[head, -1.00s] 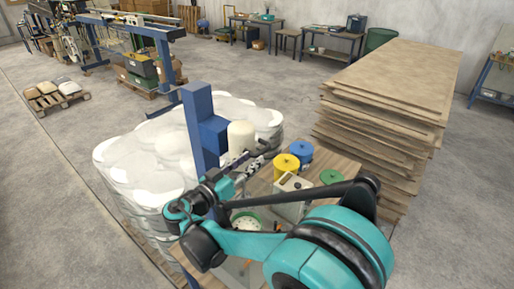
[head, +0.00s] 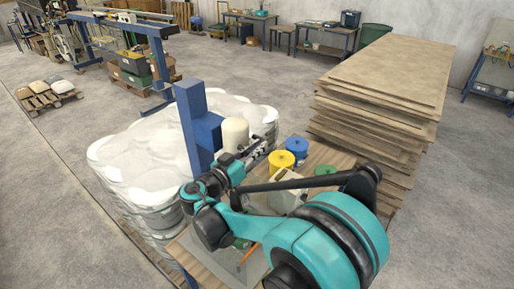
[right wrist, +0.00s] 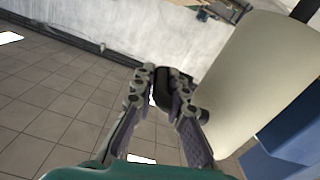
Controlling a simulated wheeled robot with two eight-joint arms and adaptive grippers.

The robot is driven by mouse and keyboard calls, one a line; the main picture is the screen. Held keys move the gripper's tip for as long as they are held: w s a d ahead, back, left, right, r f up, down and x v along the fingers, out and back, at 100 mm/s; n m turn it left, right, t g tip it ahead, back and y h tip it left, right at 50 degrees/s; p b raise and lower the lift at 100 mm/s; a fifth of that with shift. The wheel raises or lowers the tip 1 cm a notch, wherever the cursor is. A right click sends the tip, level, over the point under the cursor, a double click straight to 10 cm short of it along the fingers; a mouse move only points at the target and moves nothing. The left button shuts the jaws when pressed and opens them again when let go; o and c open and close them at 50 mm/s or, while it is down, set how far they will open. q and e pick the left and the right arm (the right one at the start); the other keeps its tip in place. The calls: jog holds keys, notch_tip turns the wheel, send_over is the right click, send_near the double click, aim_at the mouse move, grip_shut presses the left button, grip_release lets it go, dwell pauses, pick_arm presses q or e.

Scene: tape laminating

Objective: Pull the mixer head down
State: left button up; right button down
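The mixer shows in the head view as a tall blue post (head: 192,125) with a blue block (head: 208,134) and a cream cylinder (head: 235,134) as its head. The cream cylinder (right wrist: 257,78) fills the upper right of the right wrist view. My right gripper (head: 264,148) is beside the cylinder, on its right. In the right wrist view a dark knob-like piece (right wrist: 163,88) lies between the fingertips of my right gripper (right wrist: 162,80). Whether the fingers press on it I cannot tell. My left gripper is not in view.
A yellow pot (head: 281,160), a blue pot (head: 296,147) and a green one (head: 325,170) stand on the wooden table (head: 199,273), close to my right arm. Wrapped white buckets (head: 125,170) stand left of the mixer. A board stack (head: 385,85) stands behind at right.

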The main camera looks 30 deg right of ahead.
notch_tip(320, 180, down, 24)
jog(key=b, duration=1.9)
jog(key=shift+f, duration=0.25)
jog(key=shift+s, duration=0.1)
jog(key=c, duration=1.5)
grip_release()
jog(key=shift+c, duration=0.2)
notch_tip(320, 180, up, 10)
